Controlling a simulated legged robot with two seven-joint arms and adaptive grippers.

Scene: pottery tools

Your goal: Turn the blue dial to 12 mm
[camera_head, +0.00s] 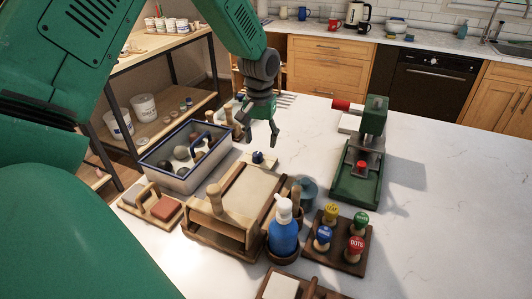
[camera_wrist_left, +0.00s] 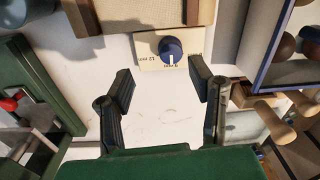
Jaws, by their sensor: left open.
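The blue dial (camera_head: 258,157) sits on a small cream plate at the far end of the wooden slab roller board (camera_head: 252,190). In the left wrist view the dial (camera_wrist_left: 171,48) shows a white pointer line towards the bottom of the picture, at a small printed mark. Another mark, which looks like 12 mm, is printed to its left on the plate (camera_wrist_left: 146,57). My left gripper (camera_head: 261,138) is open and empty, above and just beyond the dial. In the wrist view its fingertips (camera_wrist_left: 162,82) stand wide apart on either side of the dial, not touching it. My right gripper is out of view.
A blue-rimmed tub (camera_head: 165,177) of tools stands left of the board. A green press (camera_head: 352,190) stands to the right. A blue bottle (camera_head: 284,235) and a rack of coloured stamps (camera_head: 335,258) are nearer. The white table behind the dial is mostly clear.

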